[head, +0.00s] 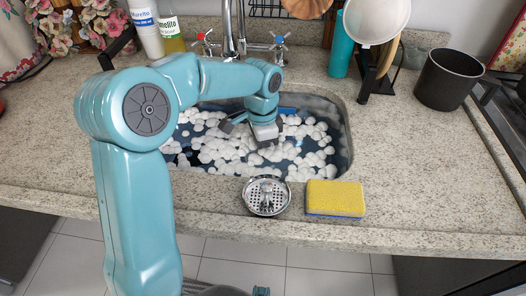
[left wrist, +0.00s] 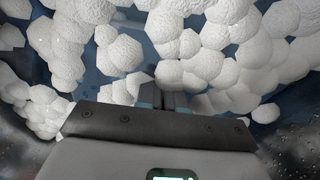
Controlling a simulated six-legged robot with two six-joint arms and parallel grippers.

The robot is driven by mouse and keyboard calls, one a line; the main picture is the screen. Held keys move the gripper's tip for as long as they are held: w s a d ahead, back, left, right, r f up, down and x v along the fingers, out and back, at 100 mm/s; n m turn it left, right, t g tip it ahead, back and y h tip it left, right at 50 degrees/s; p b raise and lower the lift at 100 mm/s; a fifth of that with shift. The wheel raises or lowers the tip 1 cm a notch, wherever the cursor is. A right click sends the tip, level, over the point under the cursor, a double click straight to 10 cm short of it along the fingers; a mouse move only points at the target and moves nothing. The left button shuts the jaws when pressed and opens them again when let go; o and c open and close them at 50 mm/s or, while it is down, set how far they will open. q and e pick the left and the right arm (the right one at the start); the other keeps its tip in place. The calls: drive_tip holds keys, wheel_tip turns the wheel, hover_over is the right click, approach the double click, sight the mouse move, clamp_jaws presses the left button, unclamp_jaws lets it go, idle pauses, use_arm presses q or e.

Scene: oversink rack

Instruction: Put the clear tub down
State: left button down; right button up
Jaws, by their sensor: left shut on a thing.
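My left gripper (head: 265,134) reaches down from above into the sink (head: 344,150), among white foam. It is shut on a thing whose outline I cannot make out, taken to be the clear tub. No tub wall or rim stands out in either view; foam and the gripper body hide much of that spot. In the left wrist view, the fingers (left wrist: 165,100) point into the foam, with blue water around. My right gripper is not in view.
A metal strainer (head: 266,196) and a yellow sponge (head: 335,198) lie on the counter's front strip. The faucet (head: 236,30) stands behind the sink. A black pot (head: 449,80) and a teal bottle (head: 341,45) stand right. The counter right of the sink is mostly clear.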

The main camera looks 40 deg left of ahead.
use_arm(q)
drive_tip(key=shift+f, duration=0.15)
drive_tip(key=c, duration=1.3)
unclamp_jaws()
drive_tip(key=shift+o, duration=0.2)
wheel_tip(320, 180, up, 12)
drive_tip(key=p, duration=0.3)
drive_tip(key=shift+w+a, duration=0.2)
drive_tip(key=shift+a, duration=0.15)
